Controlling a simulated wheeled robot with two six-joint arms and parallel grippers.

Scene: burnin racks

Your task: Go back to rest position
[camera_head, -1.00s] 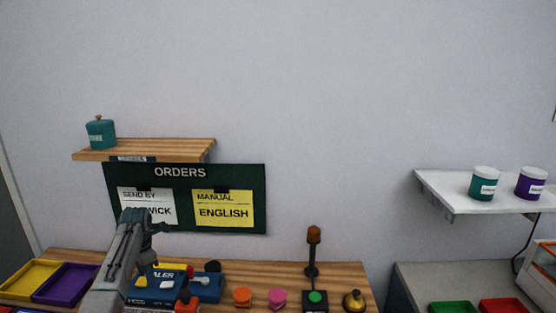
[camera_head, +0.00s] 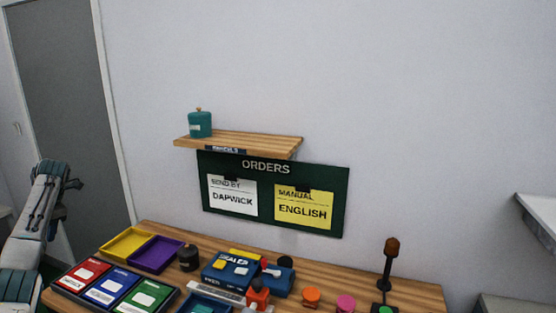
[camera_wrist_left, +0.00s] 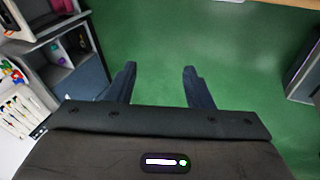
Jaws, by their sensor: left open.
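My left arm stands at the far left of the head view, clear of the wooden bench (camera_head: 200,238). Its gripper is hard to make out there, but the left wrist view shows my left gripper (camera_wrist_left: 159,80) with its two dark fingers wide apart. Nothing is between the fingers, and the green floor (camera_wrist_left: 155,40) lies beyond them. My right gripper is in neither current view.
An orders board (camera_head: 265,222) hangs behind. Shelving (camera_wrist_left: 75,50) stands left in the wrist view.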

